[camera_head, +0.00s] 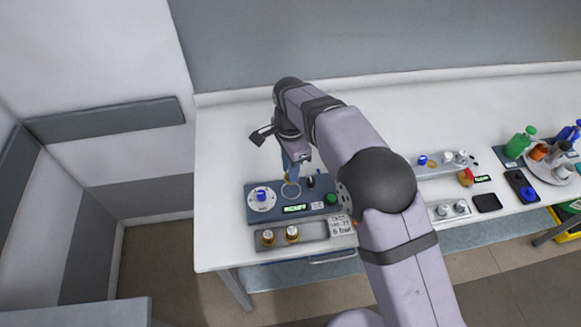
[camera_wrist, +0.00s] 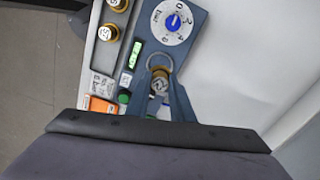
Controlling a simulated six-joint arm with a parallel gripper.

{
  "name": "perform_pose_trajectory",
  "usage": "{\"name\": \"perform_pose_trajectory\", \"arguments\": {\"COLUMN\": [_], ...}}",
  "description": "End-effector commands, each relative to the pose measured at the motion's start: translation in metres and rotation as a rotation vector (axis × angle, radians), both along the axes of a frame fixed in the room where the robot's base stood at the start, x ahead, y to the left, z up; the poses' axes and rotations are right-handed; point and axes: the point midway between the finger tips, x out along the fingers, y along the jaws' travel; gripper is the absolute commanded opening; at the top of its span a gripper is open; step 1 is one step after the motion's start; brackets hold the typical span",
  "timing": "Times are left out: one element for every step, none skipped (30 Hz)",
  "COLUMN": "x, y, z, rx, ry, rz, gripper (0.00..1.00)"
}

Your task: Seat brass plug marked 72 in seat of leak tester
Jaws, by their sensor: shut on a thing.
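The leak tester (camera_head: 278,215) is a dark blue-grey box on the white bench, with a dial with a blue knob (camera_head: 262,195), a lit green display (camera_head: 295,208) and a ring-shaped seat (camera_head: 291,191). My gripper (camera_head: 290,178) is above the seat, fingers pointing down. In the wrist view my gripper (camera_wrist: 161,92) is shut on a brass plug (camera_wrist: 160,82); its marking is too small to read. The plug overlaps the near part of the seat ring (camera_wrist: 160,60) there. I cannot tell whether it touches the seat.
A grey tray (camera_head: 317,230) in front of the tester holds two brass plugs (camera_head: 292,233). A green button (camera_head: 331,198) and a dark knob sit on the tester's right side. A "6 bar" label (camera_head: 341,226) is beside the tray. Bench behind is clear; bottles stand far right.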

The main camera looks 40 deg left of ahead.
Motion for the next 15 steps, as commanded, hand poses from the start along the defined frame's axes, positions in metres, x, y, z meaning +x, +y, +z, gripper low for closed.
{"name": "perform_pose_trajectory", "arguments": {"x": [0.000,0.000,0.000,0.000,0.000,0.000,0.000,0.000,0.000,0.000,0.000,0.000,0.000,0.000,0.000], "y": [0.000,0.000,0.000,0.000,0.000,0.000,0.000,0.000,0.000,0.000,0.000,0.000,0.000,0.000,0.000], "z": [-0.004,-0.005,-0.008,-0.010,-0.012,-0.015,-0.017,-0.020,-0.023,-0.025,-0.028,-0.031,-0.034,-0.036,-0.039], "rx": [0.000,0.000,0.000,0.000,0.000,0.000,0.000,0.000,0.000,0.000,0.000,0.000,0.000,0.000,0.000], "ry": [0.000,0.000,0.000,0.000,0.000,0.000,0.000,0.000,0.000,0.000,0.000,0.000,0.000,0.000,0.000], "rz": [0.000,0.000,0.001,0.001,0.001,0.001,0.001,0.001,0.001,0.001,0.001,0.001,0.001,0.001,0.001], "gripper": [0.00,0.00,0.00,0.00,0.00,0.00,0.00,0.00,0.00,0.00,0.00,0.00,0.00,0.00,0.00]}}
